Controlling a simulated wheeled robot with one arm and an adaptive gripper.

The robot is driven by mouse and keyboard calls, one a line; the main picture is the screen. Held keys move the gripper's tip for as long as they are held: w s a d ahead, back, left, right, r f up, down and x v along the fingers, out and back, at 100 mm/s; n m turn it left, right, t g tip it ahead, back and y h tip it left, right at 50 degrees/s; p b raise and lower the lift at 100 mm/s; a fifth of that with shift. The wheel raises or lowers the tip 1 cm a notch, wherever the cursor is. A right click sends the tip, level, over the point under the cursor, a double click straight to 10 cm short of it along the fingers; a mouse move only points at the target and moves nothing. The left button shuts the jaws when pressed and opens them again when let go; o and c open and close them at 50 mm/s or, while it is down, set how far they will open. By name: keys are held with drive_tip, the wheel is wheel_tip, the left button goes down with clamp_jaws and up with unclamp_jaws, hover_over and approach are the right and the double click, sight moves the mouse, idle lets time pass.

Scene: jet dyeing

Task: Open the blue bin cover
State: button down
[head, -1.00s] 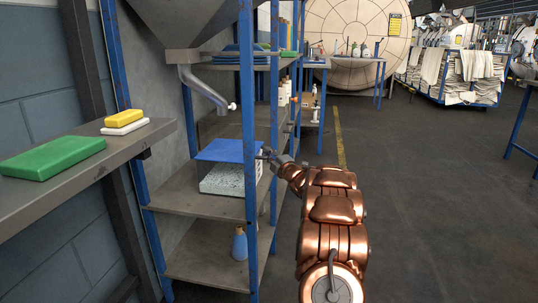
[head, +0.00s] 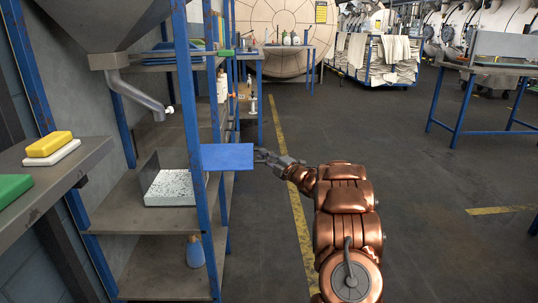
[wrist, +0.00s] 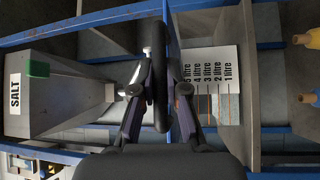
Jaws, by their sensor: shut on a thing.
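The shelf rack (head: 140,200) has blue posts close to the cover. A blue bottle (head: 195,252) stands on the lower shelf. A hopper with a spout (head: 135,92) hangs above the bin. The floor to the right is open, with a blue table (head: 490,70) farther off.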

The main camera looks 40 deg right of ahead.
idle(0.3)
drive_tip(key=c, duration=1.2)
unclamp_jaws()
drive_tip(key=shift+d, duration=0.1)
drive_tip(key=shift+s, duration=0.1)
drive_tip(key=s, duration=0.4)
drive_tip(key=s+d+f, duration=0.1)
drive_tip(key=s, duration=0.6)
drive_tip(key=shift+s+d+f, duration=0.25)
drive_tip(key=shift+s+f, duration=0.1)
